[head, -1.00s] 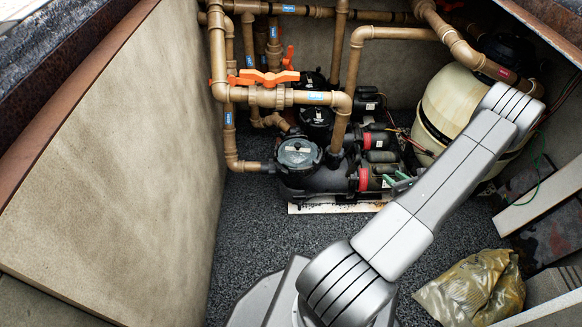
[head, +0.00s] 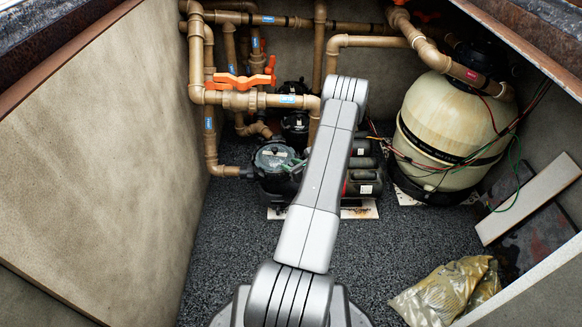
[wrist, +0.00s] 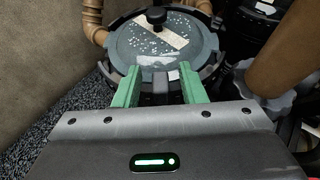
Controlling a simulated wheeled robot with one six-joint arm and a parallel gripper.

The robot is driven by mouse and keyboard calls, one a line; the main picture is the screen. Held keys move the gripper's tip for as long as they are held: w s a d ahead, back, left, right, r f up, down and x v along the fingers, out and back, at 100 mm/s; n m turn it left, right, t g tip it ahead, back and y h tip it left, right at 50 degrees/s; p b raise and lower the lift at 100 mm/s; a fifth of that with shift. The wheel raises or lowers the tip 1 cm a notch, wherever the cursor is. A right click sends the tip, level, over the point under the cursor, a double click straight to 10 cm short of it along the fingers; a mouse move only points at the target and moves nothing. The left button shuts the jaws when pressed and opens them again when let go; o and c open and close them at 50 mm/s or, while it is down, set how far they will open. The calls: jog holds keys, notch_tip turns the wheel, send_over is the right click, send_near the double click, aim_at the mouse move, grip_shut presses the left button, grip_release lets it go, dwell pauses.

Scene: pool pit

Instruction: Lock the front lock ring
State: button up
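The front pump's dark lock ring (head: 262,171) encircles a round grey lid at the lower left of the pumps in the head view. In the wrist view the lock ring (wrist: 209,75) fills the upper middle, around a speckled lid (wrist: 137,50) with a pale label and a black knob. My gripper (wrist: 160,70) has two green fingers, spread apart, with their tips at the ring's near edge. Dark ring parts show between them; I cannot tell whether the fingers touch.
Brown pipes with orange valve handles (head: 241,81) stand behind and left of the lid. A second pump lid (head: 295,121) lies farther back. A cream filter tank (head: 440,125) is at right. A crumpled bag (head: 450,290) lies on the open gravel floor (head: 395,250).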

jog(key=shift+w+a, duration=0.1)
jog(key=shift+c, duration=0.5)
grip_shut()
